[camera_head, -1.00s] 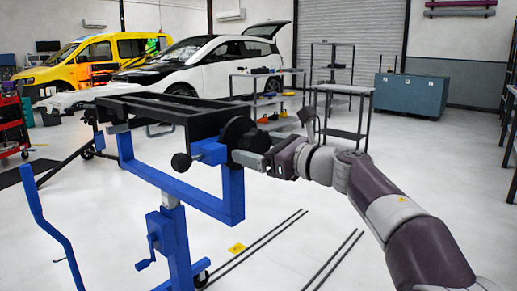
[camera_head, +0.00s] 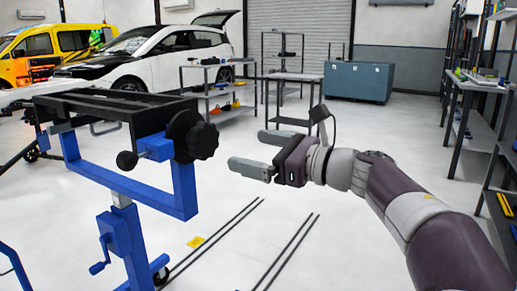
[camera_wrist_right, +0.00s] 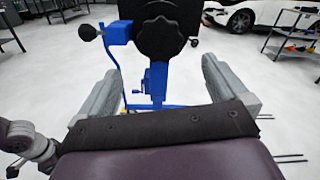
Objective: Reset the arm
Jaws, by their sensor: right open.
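My right arm enters the head view from the right. Its gripper (camera_head: 247,149) is open and empty, with a gap of floor between its fingers and the blue stand (camera_head: 180,199). The stand carries a black frame and a large black knob (camera_head: 194,136) at its near corner. The knob lies to the left of the fingers in the head view. In the right wrist view the open fingers (camera_wrist_right: 160,68) spread to either side, and the knob (camera_wrist_right: 160,37) shows ahead between them, apart from both. My left gripper is out of view.
A shelving rack (camera_head: 490,84) with small items stands at the right, behind my arm. A metal table (camera_head: 292,77) and a teal chest (camera_head: 358,82) stand farther back. Thin dark rods (camera_head: 286,252) lie on the floor. Open floor surrounds the gripper.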

